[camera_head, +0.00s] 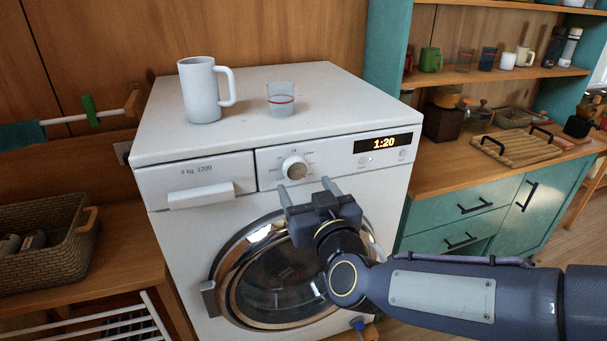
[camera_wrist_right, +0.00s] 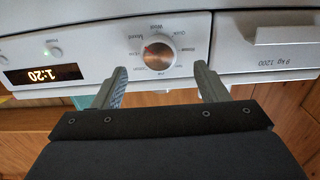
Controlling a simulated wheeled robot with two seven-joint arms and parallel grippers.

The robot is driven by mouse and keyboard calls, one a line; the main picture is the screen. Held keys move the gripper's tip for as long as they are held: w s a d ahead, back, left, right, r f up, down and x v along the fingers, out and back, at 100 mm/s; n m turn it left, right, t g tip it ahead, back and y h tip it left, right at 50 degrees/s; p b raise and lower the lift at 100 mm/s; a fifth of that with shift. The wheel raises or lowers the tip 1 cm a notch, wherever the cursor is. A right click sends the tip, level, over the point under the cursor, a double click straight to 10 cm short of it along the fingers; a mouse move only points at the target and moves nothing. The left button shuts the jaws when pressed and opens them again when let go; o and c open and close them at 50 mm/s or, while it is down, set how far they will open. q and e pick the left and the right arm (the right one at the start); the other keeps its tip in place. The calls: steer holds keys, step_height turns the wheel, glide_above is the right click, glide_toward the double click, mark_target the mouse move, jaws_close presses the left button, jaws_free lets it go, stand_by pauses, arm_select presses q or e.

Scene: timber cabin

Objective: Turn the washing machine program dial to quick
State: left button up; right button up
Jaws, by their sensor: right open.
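The washing machine (camera_head: 180,240) is white, with a round door below its control panel. Its program dial (camera_head: 295,168) is a silver knob with small printed labels around it. The dial also shows in the right wrist view (camera_wrist_right: 159,56), upside down, with a small red mark on it and labels including Quick, Wool and Mixed. The display (camera_head: 384,144) reads 1:20. My right gripper (camera_head: 306,190) is open and empty, its two fingers pointing up at the panel just below the dial. In the right wrist view the dial lies beyond and between the fingertips, apart from them. My left gripper is not in view.
A white mug (camera_head: 200,92) and a glass (camera_head: 281,98) stand on top of the machine. The detergent drawer (camera_head: 200,195) is left of the dial. A wicker basket (camera_head: 45,255) stands at the left; a teal cabinet (camera_head: 490,215) stands at the right.

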mark_target(297, 173)
steer(key=x, duration=0.5)
steer(key=c, duration=1)
